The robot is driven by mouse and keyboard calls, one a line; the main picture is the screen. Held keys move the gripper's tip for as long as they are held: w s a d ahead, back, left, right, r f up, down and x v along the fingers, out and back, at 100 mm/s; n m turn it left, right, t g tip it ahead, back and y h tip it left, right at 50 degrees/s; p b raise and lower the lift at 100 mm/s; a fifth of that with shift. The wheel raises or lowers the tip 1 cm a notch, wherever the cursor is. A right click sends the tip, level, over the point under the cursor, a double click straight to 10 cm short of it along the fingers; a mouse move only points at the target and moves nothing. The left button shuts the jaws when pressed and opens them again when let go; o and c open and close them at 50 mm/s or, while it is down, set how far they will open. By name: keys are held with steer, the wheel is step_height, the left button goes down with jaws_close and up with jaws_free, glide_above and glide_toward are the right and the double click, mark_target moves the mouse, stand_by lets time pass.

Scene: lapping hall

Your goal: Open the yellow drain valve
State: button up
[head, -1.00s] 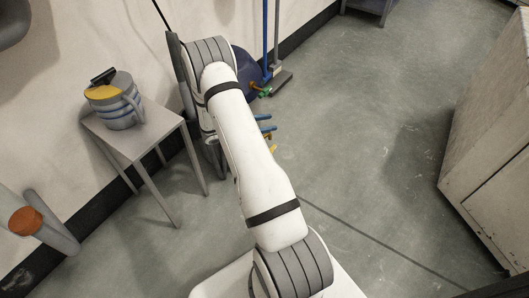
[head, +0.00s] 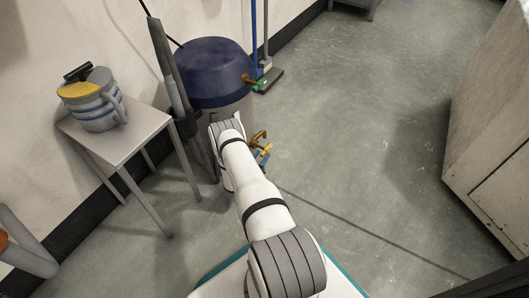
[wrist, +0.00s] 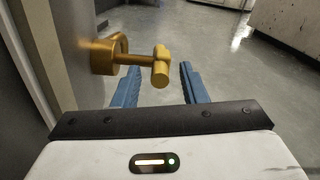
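The yellow drain valve (wrist: 108,55) shows in the wrist view as a round base on a grey upright surface, with a stem and a crosswise handle (wrist: 160,68). In the head view the valve (head: 259,137) is low on the tank, partly hidden by my arm. My gripper (wrist: 160,78) is open, with its blue fingers apart. The handle appears in line with the gap between the fingertips, seemingly just beyond them; I see no contact. In the head view only a little of my gripper (head: 265,154) shows, below the valve.
The tank has a dark blue top (head: 213,72), with a green-handled fitting (head: 261,85) high on its right. A small table (head: 140,135) with a striped jug (head: 95,105) stands left. A pale cabinet (head: 490,130) is right. The floor between is clear.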

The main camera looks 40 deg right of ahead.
mark_target(266, 149)
steer(key=shift+b+x, duration=0.6)
steer(key=shift+x, duration=1.6)
steer(key=shift+c, duration=0.5)
jaws_close()
